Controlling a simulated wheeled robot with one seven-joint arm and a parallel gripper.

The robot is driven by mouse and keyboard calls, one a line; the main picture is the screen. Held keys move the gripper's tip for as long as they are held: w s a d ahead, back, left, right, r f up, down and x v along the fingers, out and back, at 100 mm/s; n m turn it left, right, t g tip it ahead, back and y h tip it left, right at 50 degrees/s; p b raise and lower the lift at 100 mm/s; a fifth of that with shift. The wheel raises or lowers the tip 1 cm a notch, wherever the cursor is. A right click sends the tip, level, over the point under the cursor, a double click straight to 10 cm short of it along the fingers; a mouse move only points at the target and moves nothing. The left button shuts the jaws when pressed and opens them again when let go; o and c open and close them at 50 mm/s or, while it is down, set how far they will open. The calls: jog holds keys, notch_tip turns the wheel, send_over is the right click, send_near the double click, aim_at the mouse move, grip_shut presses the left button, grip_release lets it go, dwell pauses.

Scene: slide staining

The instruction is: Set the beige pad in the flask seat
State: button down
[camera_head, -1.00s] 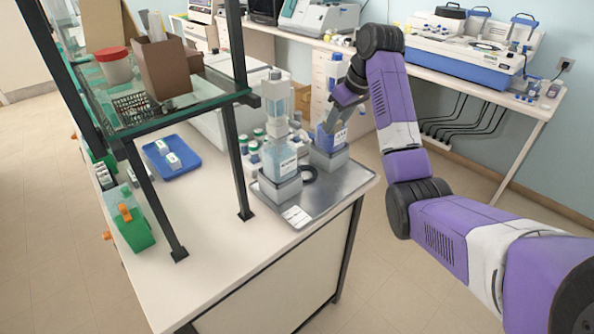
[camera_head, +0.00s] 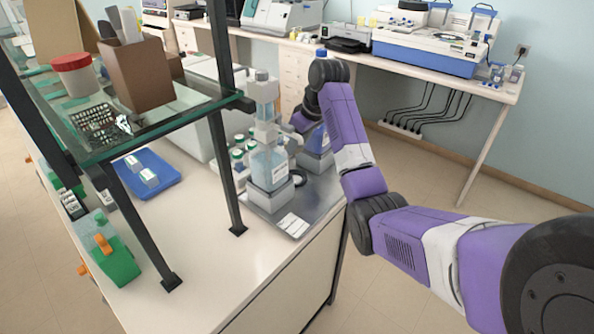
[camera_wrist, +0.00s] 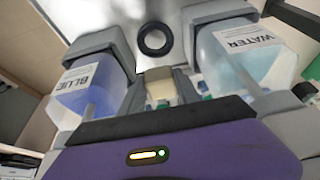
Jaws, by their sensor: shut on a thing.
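A small beige pad (camera_wrist: 159,86) is between my gripper's fingertips (camera_wrist: 160,92) in the wrist view; the gripper is shut on it. A black ring (camera_wrist: 155,40), which looks like the flask seat, lies flat on the metal tray just beyond the pad in that view, apart from it. In the head view the ring (camera_head: 294,173) is partly hidden behind the water bottle, and my arm hides the gripper and pad. A BLUE bottle (camera_wrist: 88,88) stands left of my gripper and a WATER bottle (camera_wrist: 248,58) right of it in the wrist view.
Both bottles sit in grey blocks (camera_head: 271,196) on the metal tray (camera_head: 318,205). Small green-capped bottles (camera_head: 238,156) stand behind. A glass shelf (camera_head: 190,112) on black posts rises at left, with a blue tray (camera_head: 147,172) below.

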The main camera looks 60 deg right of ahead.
notch_tip(320, 180, down, 10)
jog(key=shift+r+p, duration=0.1)
jog(key=shift+p, duration=0.35)
jog(key=c, duration=0.9)
grip_release()
jog(key=b+v, duration=0.1)
jog(key=v, duration=1.1)
jog(key=shift+s+a, duration=0.1)
